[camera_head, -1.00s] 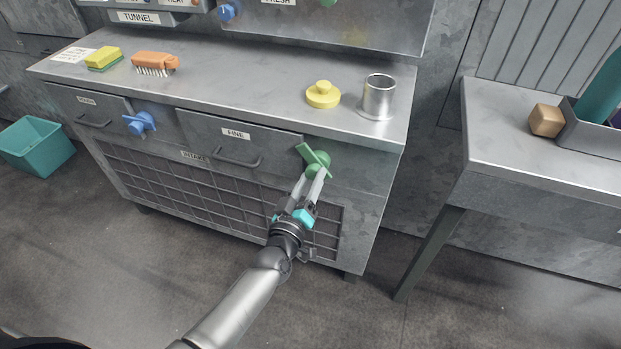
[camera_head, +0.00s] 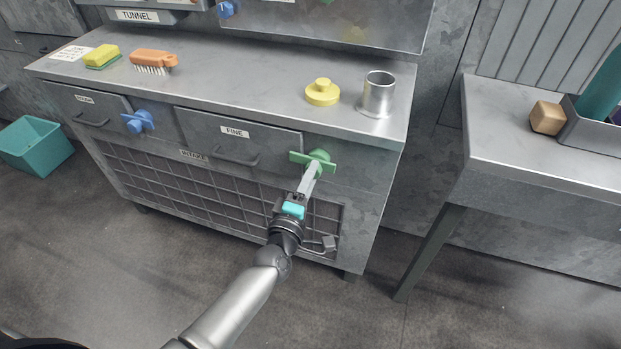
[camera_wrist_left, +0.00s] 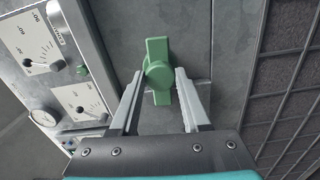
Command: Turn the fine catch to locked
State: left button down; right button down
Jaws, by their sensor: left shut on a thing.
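The fine catch is a green knob with a flat bar (camera_head: 318,160), on the cabinet front right of the drawer labelled FINE (camera_head: 235,132). Its bar lies nearly level in the head view, one end reaching toward the drawer's edge. My left gripper (camera_head: 314,168) is at the catch from below and in front, shut on it. In the left wrist view the catch (camera_wrist_left: 158,72) sits between the two fingertips (camera_wrist_left: 159,80), its bar running up and down that picture. The fingers partly hide the lower knob in the head view. My right gripper is not in view.
A blue catch (camera_head: 138,122) sits further left on the cabinet. A yellow lidded piece (camera_head: 322,92) and a metal cup (camera_head: 378,94) stand on the top above. A mesh grille (camera_head: 200,185) is below. A side table (camera_head: 530,160) stands right, with a gap between.

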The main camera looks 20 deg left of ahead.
pick_arm(q)
jog(key=shift+n, duration=0.6)
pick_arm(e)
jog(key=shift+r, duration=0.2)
pick_arm(q)
jog(key=shift+c, duration=1.9)
grip_release()
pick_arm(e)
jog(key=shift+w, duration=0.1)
pick_arm(q)
jog(key=shift+s, duration=0.1)
jog(key=s+p, duration=0.3)
jog(key=s, duration=1.2)
jog(key=shift+a, duration=0.25)
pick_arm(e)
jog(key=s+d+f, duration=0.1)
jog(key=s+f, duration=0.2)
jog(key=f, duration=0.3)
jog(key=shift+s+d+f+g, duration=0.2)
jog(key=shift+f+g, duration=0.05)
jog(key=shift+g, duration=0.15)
